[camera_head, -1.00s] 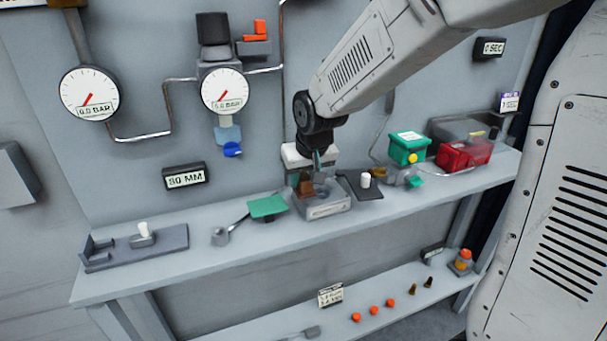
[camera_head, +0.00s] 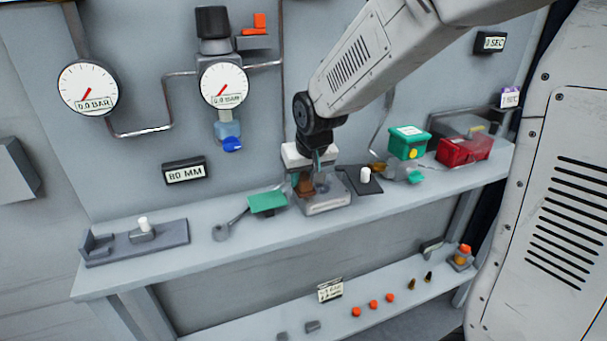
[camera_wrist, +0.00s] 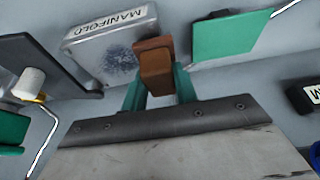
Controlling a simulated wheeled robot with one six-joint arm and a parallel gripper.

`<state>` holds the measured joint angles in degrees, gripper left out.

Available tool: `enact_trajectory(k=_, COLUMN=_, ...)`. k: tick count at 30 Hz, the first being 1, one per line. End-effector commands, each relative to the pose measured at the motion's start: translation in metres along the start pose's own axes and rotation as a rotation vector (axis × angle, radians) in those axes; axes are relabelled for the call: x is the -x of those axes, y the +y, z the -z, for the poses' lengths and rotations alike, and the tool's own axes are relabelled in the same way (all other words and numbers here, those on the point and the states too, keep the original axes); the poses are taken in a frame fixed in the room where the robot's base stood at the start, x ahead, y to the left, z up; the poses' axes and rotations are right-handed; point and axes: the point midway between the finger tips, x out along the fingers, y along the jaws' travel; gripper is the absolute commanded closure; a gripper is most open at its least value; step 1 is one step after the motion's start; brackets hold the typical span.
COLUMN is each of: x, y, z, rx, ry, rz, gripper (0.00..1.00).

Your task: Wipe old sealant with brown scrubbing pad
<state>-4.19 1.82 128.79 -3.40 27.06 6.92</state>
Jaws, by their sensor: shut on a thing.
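The brown scrubbing pad (camera_wrist: 155,62) is held between the green fingers of my gripper (camera_wrist: 160,90), which is shut on it. The grey manifold block (camera_wrist: 85,40), marked MANIFOLD, lies just beyond the pad in the wrist view. A dark speckled patch of old sealant (camera_wrist: 118,62) shows on its face, left of the pad. In the head view my gripper (camera_head: 308,174) points down at the manifold block (camera_head: 328,207), with the brown pad (camera_head: 305,187) at its left part. I cannot tell whether the pad touches the block.
A green plate (camera_head: 267,203) stands left of the manifold, and a dark plate with a white knob (camera_head: 365,174) stands right of it. A green box (camera_head: 408,142) and red box (camera_head: 463,151) are further right. A grey fixture (camera_head: 165,238) occupies the bench's left end.

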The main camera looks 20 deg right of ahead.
Motion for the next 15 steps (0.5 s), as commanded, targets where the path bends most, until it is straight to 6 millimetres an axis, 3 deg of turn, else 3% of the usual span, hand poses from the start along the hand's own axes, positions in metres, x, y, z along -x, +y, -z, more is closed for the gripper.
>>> enact_trajectory(k=15, x=-0.0077, y=0.0006, z=-0.0031, rx=0.0, ry=0.001, rz=0.0, gripper=0.89)
